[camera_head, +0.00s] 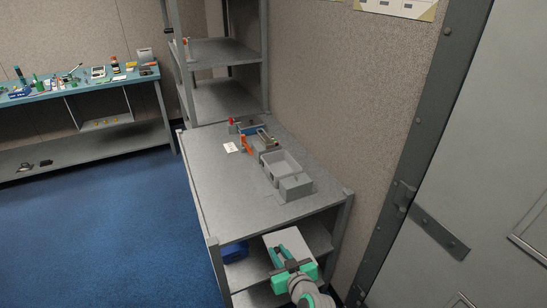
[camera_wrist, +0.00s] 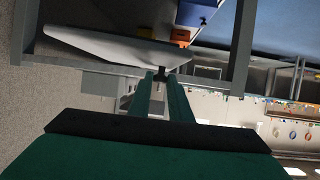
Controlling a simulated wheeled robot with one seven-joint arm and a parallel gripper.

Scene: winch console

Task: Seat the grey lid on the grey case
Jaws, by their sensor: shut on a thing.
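My gripper (camera_head: 281,251) is shut on the grey lid (camera_head: 289,239), a flat light plate held in front of the near end of the grey bench, apart from it. The grey case (camera_head: 281,166), an open-topped box, stands on the bench top, farther away than my gripper. A smaller grey block-like box (camera_head: 296,187) stands right beside its near end.
The bench (camera_head: 215,185) has clear top on its left. Behind the case are an orange-and-blue device (camera_head: 250,140) and a white card (camera_head: 231,147). A blue bin (camera_head: 235,252) sits on the lower shelf. A wall and grey door (camera_head: 450,160) bound the right.

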